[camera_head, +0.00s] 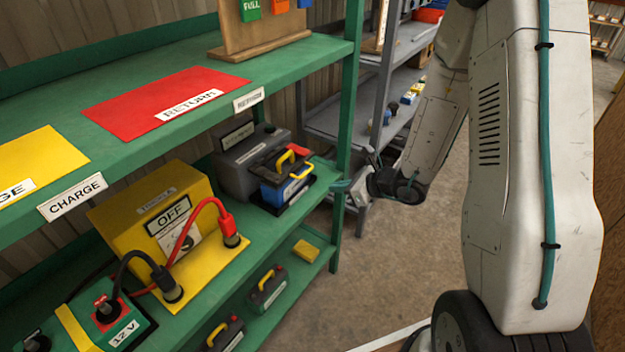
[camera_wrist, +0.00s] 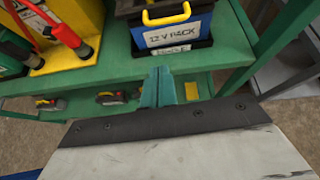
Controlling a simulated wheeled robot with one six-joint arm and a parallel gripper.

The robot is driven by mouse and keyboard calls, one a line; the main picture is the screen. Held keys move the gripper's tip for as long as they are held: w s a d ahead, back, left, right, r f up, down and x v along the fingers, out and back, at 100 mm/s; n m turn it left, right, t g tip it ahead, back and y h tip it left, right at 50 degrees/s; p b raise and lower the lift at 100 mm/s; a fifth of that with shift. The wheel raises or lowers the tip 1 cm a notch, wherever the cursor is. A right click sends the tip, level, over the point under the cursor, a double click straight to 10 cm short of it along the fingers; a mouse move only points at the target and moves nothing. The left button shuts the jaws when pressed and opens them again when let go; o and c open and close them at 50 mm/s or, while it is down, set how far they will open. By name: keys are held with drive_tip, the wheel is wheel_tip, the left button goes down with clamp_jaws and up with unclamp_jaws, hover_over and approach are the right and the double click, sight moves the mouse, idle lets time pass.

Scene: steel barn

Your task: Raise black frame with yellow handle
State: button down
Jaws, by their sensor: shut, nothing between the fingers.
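The black frame (camera_head: 268,167) with its yellow handle (camera_head: 284,158) sits on top of a blue battery pack (camera_head: 271,191) on the middle green shelf. In the wrist view the yellow handle (camera_wrist: 167,17) stands at the top edge, above the pack's label (camera_wrist: 168,36) reading "12 V PACK"; the frame is partly cut off there. My gripper (camera_head: 340,185) has teal fingers, which are shut and empty. It is just off the shelf's front edge, to the right of the pack in the head view. The fingertips (camera_wrist: 158,72) are apart from the handle and frame.
A green shelf post (camera_head: 343,130) stands close to my gripper. A yellow charger box (camera_head: 152,212) with red and black cables is left of the pack. A grey unit (camera_head: 236,165) stands behind it. The upper shelf (camera_head: 290,62) overhangs them. Handled packs (camera_head: 267,290) sit below.

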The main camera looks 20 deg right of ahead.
drive_tip(key=shift+d+f+m, duration=0.4)
drive_tip(key=shift+d+f, duration=0.05)
drive_tip(key=shift+f, duration=0.2)
drive_tip(key=x, duration=1)
drive_tip(key=shift+w+a+r, duration=0.1)
drive_tip(key=shift+w+r, duration=0.15)
drive_tip(key=shift+r, duration=0.75)
drive_tip(key=shift+w+a+r, duration=0.1)
drive_tip(key=shift+w+r, duration=0.1)
drive_tip(key=shift+r, duration=0.75)
drive_tip(key=shift+d, duration=0.1)
drive_tip(key=shift+r+h, duration=0.4)
drive_tip(key=shift+r, duration=0.2)
